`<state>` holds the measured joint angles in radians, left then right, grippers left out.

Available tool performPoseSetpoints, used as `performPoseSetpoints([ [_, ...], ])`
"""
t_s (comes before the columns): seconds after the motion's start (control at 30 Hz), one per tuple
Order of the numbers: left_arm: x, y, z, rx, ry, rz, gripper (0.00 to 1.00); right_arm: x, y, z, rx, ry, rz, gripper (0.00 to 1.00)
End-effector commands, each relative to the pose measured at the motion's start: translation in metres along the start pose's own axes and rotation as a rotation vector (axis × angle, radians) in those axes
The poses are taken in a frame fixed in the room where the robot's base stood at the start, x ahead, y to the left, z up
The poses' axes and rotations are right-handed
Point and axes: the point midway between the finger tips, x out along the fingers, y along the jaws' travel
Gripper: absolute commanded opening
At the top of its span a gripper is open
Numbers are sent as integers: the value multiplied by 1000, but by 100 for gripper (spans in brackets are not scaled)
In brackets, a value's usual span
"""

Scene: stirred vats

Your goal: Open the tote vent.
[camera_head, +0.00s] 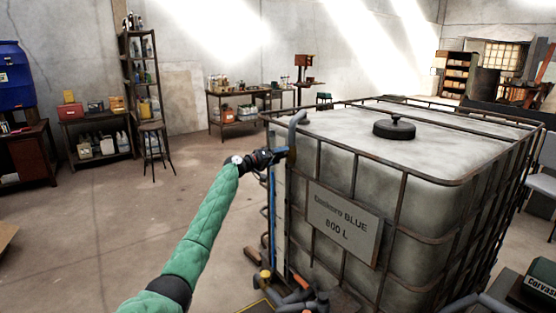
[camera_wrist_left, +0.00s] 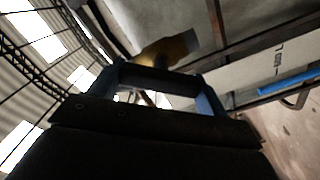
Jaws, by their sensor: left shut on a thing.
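The tote (camera_head: 345,170) is a large pale tank in a dark metal cage, with a sign reading 800 L. A bent grey pipe (camera_head: 298,118), seemingly the vent, hooks over its near left top corner. My left gripper (camera_head: 284,151) is at the lower end of this pipe, with its blue fingers shut on a part there. In the left wrist view, a yellow-brown piece (camera_wrist_left: 170,48) shows at the fingertips, partly hidden by the gripper; its exact shape is unclear. A round black lid (camera_head: 394,128) sits on top of the tote. My right gripper is not in view.
The cage's top rail (camera_head: 370,159) runs close to my left gripper. Pipes with a yellow knob (camera_head: 266,275) stand at the tote's lower left. A stool (camera_head: 156,145) and a work table (camera_head: 240,108) stand farther back.

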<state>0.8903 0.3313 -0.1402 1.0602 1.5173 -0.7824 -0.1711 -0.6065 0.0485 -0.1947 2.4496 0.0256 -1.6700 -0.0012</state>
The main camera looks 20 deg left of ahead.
Motion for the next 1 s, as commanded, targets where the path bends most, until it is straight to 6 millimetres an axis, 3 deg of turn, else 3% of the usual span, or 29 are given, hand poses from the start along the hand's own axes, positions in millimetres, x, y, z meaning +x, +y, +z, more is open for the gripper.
performPoseSetpoints([
  [0.23, 0, -1, -1, -219, 2, 0, 54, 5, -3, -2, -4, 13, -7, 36],
  [0.6, 0, -2, -1, -527, 1, 0, 54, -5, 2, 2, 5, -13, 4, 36],
  [0.9, -1, -4, 0, -670, 3, -1, 54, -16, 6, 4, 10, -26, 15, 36],
  [1.0, -1, -4, 0, -695, 2, -1, 54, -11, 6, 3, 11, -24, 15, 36],
])
